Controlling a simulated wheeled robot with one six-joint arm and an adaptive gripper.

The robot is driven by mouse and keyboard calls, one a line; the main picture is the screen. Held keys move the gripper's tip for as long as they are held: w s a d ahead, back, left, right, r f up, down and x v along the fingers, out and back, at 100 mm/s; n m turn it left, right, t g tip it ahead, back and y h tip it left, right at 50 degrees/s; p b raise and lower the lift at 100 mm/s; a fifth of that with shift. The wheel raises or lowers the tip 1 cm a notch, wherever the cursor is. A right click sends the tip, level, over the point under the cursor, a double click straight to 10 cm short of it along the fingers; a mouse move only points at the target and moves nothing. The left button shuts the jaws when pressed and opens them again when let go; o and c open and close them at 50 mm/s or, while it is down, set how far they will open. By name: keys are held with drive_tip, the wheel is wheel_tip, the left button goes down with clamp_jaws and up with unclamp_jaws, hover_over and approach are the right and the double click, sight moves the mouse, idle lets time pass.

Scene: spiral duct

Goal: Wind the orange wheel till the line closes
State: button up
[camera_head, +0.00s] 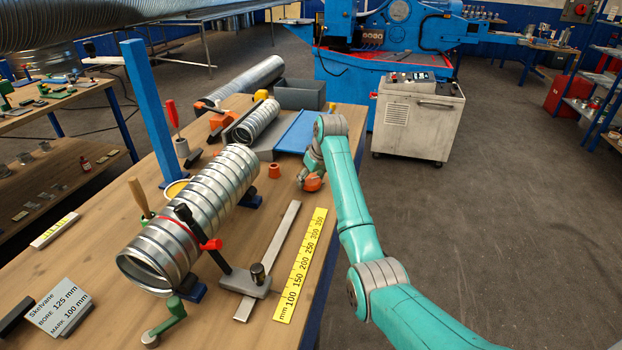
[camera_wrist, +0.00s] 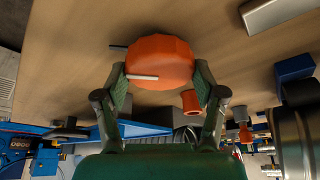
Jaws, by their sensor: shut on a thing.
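The orange wheel (camera_head: 313,184) is at the bench's right edge in the head view, partly covered by my gripper (camera_head: 306,176). In the wrist view the faceted orange wheel (camera_wrist: 160,58), with a pale bar on its face, sits between the fingers of my gripper (camera_wrist: 160,84), which is shut on it. A ribbed silver duct (camera_head: 205,203) lies on blue supports at the middle of the bench. A red line (camera_head: 172,224) crosses the top of the duct near its front end; its far side and underside are hidden.
A small orange cup (camera_head: 274,171) stands left of my gripper. A sign (camera_head: 55,308) reads "MARK 100 mm".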

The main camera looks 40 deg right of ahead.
drive_tip(key=m+h, duration=0.1)
drive_tip(key=m, duration=0.3)
drive_tip(key=shift+a+m+g+h, duration=0.1)
drive_tip(key=shift+m+g+h, duration=0.2)
drive_tip(key=shift+h, duration=0.1)
drive_tip(key=m, duration=0.2)
drive_tip(key=m+g+h, duration=0.1)
drive_tip(key=m, duration=0.2)
drive_tip(key=shift+w+h, duration=0.1)
drive_tip(key=shift+h, duration=0.2)
drive_tip(key=m+g, duration=0.1)
drive_tip(key=m, duration=0.2)
drive_tip(key=m+g+h, duration=0.1)
drive_tip(key=m, duration=0.1)
drive_tip(key=shift+m, duration=0.4)
drive_tip(key=m+g, duration=0.1)
drive_tip(key=m, duration=0.3)
drive_tip(key=shift+g, duration=0.3)
drive_tip(key=shift+m, duration=0.3)
drive_tip(key=o, duration=1.1)
drive_tip(key=shift+w, duration=0.1)
